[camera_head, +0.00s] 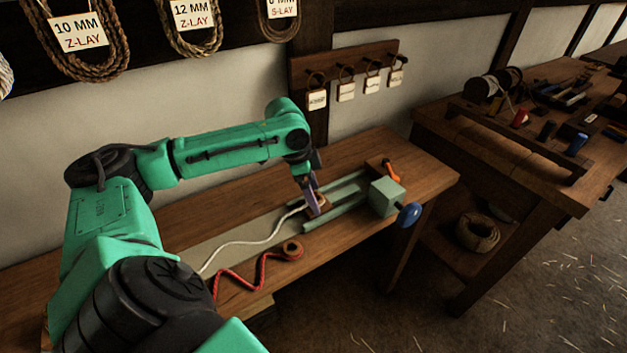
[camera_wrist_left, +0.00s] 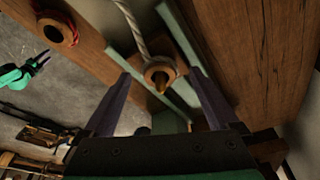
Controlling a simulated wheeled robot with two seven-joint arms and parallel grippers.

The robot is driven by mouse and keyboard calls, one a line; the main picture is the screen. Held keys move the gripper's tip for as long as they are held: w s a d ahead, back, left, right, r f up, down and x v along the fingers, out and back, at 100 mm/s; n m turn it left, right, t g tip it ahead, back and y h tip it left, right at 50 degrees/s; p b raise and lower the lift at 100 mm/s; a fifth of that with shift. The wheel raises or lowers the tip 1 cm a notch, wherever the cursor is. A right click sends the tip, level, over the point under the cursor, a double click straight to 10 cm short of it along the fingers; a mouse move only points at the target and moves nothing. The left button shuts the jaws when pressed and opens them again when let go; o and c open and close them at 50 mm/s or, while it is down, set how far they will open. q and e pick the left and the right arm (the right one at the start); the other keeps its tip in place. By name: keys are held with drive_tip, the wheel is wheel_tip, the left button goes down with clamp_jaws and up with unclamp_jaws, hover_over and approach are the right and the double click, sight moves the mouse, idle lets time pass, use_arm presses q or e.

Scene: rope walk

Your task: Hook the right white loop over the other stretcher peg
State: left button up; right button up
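My left gripper (camera_head: 312,197) reaches down to the sliding carriage of the green-railed stretcher (camera_head: 348,205). In the left wrist view its two fingers (camera_wrist_left: 162,102) stand apart, one on each side of a wooden ring (camera_wrist_left: 160,68) at the end of the white rope (camera_wrist_left: 133,25). A brass peg tip (camera_wrist_left: 161,86) shows in the ring's opening, and the fingers do not appear to touch the ring. The white rope (camera_head: 245,243) runs back left along the bench. A small green part with dark prongs, apparently my right gripper (camera_wrist_left: 38,65), shows in the left wrist view, too small to judge.
A red rope (camera_head: 240,280) with a wooden ring (camera_head: 292,250) lies at the bench's front edge. Tags (camera_head: 346,91) hang on the wall behind.

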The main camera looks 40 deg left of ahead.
use_arm(q)
drive_tip(key=shift+r, duration=0.1)
drive_tip(key=p+v, duration=0.1)
drive_tip(key=v, duration=1.3)
drive_tip(key=shift+r, duration=0.2)
drive_tip(key=shift+s+f, duration=0.1)
drive_tip(key=shift+s, duration=0.05)
